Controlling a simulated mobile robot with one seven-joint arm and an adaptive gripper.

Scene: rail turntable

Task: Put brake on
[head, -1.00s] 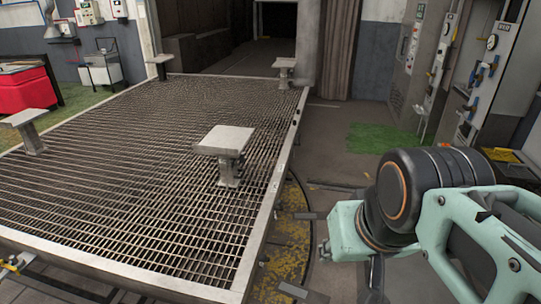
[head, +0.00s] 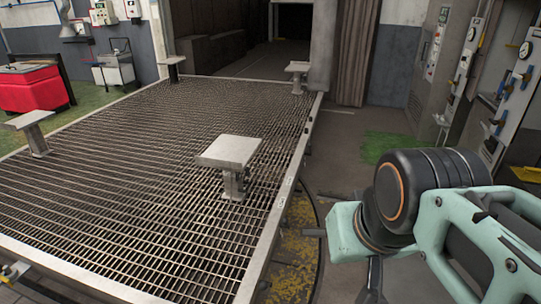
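A large grated platform with a pale metal rim (head: 286,188) fills the left and middle of the head view. No part that I can surely name as the brake shows. A small yellow-tipped fitting (head: 14,270) sits at the platform's near left edge, partly cut off by the frame; I cannot tell what it is. My mint-green and black arm is at the right, beyond the platform's right rim and apart from it. My gripper is not in view.
Several metal pedestals, one near the middle (head: 229,153), stand on the grating. A yellow-marked curved floor track (head: 298,262) runs beside the platform. Wall panels with levers (head: 512,90) stand at the right. A red cabinet (head: 32,90) is at the left.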

